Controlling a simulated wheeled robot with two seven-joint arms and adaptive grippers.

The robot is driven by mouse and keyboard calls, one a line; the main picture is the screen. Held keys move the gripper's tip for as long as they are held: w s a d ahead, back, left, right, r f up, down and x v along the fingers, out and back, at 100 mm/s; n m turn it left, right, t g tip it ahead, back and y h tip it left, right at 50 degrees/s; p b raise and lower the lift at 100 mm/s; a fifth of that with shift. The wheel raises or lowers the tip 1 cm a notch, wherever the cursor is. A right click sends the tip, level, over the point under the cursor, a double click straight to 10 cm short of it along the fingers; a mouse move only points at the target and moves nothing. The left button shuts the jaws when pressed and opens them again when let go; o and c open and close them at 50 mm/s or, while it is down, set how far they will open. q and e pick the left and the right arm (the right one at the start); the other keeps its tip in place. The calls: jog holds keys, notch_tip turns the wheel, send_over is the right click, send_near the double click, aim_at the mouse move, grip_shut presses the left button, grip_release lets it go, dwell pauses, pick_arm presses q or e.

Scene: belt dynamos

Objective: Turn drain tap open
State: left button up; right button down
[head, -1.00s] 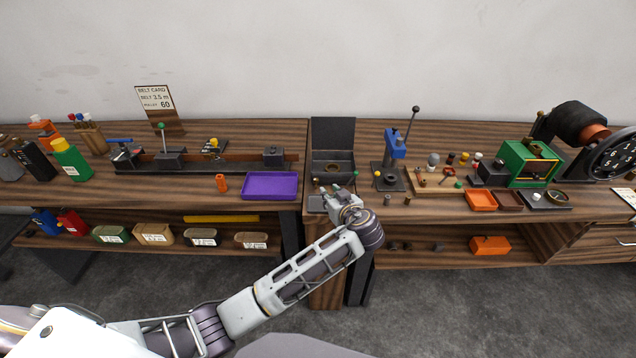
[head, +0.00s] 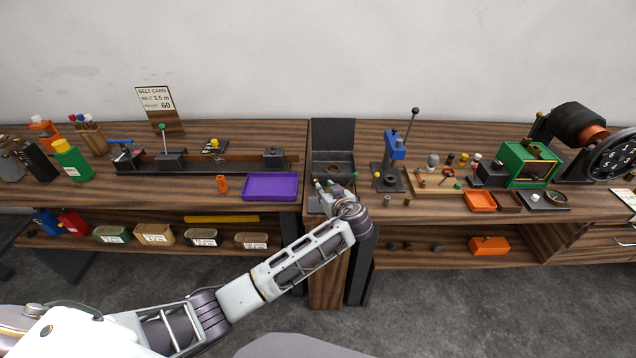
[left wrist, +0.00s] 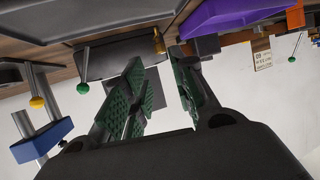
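A black open-topped tank (head: 333,164) with a raised lid stands on the bench near the middle of the head view. A small green-knobbed lever (head: 356,174) is at its right side; it also shows in the left wrist view (left wrist: 83,87). A small brass fitting (left wrist: 158,40) shows in the left wrist view, beyond the fingers. I cannot tell for sure which of these is the drain tap. My left gripper (head: 324,186) is at the tank's front, partly hiding it. In the left wrist view its green-padded fingers (left wrist: 165,88) are apart, with nothing between them. My right gripper is out of view.
A purple tray (head: 270,197) lies left of my gripper. A blue lever press (head: 395,147) stands right of the tank, beside a board of small parts. The bench front edge runs beneath my left wrist.

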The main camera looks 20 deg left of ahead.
aim_at(317, 181)
pick_arm(q)
jog(key=shift+p+x, duration=0.55)
jog(key=shift+x, duration=3.9)
jog(key=shift+f, duration=0.1)
grip_shut()
